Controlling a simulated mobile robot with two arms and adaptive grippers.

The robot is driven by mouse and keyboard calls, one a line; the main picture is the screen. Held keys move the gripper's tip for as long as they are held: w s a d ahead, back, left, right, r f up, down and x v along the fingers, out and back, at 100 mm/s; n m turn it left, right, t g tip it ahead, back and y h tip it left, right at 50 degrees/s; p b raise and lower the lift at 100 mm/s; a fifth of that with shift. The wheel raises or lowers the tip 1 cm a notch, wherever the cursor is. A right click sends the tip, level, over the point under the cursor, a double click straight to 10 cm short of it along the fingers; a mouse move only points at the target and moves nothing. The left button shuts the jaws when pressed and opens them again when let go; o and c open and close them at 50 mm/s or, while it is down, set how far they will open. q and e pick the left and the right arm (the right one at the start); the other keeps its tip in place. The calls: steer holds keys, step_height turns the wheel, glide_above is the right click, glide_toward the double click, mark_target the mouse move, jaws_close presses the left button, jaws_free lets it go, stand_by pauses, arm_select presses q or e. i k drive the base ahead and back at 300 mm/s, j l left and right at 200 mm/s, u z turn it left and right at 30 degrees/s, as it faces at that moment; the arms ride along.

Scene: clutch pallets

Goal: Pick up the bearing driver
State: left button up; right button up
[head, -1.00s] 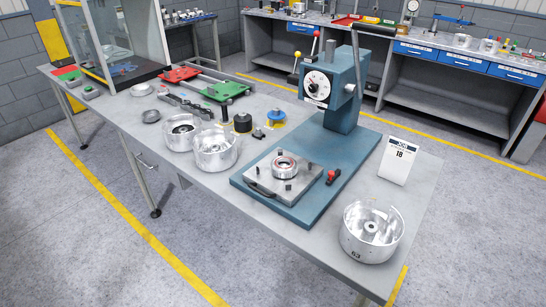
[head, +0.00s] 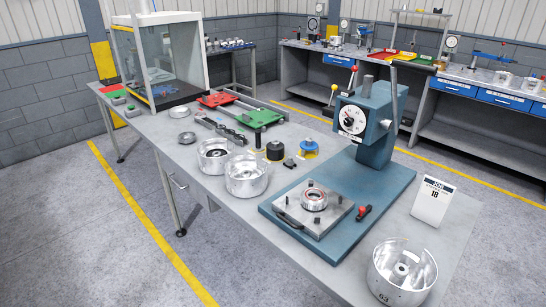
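I cannot tell for certain which piece is the bearing driver. A squat black cylinder (head: 275,151) with a narrower top stands mid-table, and a slim dark upright piece (head: 258,139) stands just left of it. A blue round piece on a yellow base (head: 308,148) is to their right, with a small dark part (head: 290,163) in front. A bearing (head: 314,199) with a reddish ring sits on a metal plate (head: 328,222) on the blue press base (head: 385,192). Neither of my grippers is in view.
The blue press (head: 377,125) with a dial rises right of the small parts. Silver housings (head: 246,175) stand left of the plate, and another marked 63 (head: 402,270) is at the front right. A job card (head: 432,201) reads 18. A glass-sided cabinet (head: 160,60) is at the back left.

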mark_target(258, 148)
steer(key=i+j+z, duration=0.1)
steer(key=j, duration=0.35)
steer(key=i+j+z, duration=0.1)
steer(key=j, duration=0.3)
steer(key=i+j+z, duration=0.1)
steer(key=j, duration=0.35)
steer(key=i+j+z, duration=0.1)
steer(key=j, duration=0.35)
steer(key=i+j+z, duration=0.1)
steer(key=j, duration=0.4)
steer(key=i, duration=0.1)
